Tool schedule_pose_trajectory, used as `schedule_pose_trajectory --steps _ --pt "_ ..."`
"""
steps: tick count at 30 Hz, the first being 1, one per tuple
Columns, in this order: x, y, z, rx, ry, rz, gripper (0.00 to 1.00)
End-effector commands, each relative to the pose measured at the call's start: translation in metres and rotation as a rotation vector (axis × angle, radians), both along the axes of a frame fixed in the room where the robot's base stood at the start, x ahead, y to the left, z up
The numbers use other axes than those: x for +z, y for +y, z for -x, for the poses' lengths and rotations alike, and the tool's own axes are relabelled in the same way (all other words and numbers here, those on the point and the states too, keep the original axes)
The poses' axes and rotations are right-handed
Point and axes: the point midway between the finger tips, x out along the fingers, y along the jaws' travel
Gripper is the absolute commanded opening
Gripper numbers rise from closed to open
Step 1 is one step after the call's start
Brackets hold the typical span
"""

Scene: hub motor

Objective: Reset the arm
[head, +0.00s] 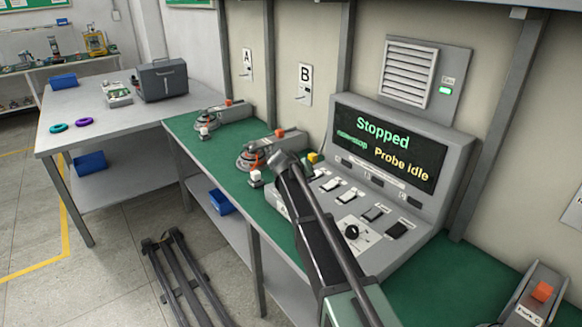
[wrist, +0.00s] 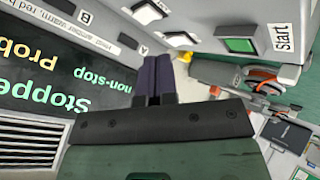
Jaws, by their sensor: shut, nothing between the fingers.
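My arm crosses the front of the grey control console in the head view, rising from the bottom edge. My gripper (head: 283,160) is above the console's left end. In the wrist view my gripper (wrist: 157,62) has its two dark fingers together, with nothing between them. The console screen (head: 388,146) reads "Stopped", "non-stop" and "Probe idle"; it also shows in the wrist view (wrist: 75,70). A green button (wrist: 240,45) beside a "Start" label is in the wrist view, apart from the fingers. My arm hides part of the console front.
The console has several rocker switches (head: 373,213) and a black knob (head: 352,231). Orange-and-grey devices (head: 268,148) stand on the green bench to the left. A yellow knob (head: 313,157) is close to my gripper. A device with an orange button (head: 541,291) is at lower right.

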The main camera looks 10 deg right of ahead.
Motion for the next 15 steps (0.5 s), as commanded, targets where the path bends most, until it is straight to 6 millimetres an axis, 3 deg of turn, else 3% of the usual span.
schedule_pose_trajectory --steps 2,5,12,15 --pt "-0.005 0.001 0.011 0.009 0.060 -0.007 0.00" --pt "-0.020 0.005 0.068 0.020 0.180 -0.087 0.00" --pt "-0.047 0.005 0.287 0.070 0.495 -0.421 0.00" --pt "-0.048 0.006 0.351 0.080 0.551 -0.531 0.00"
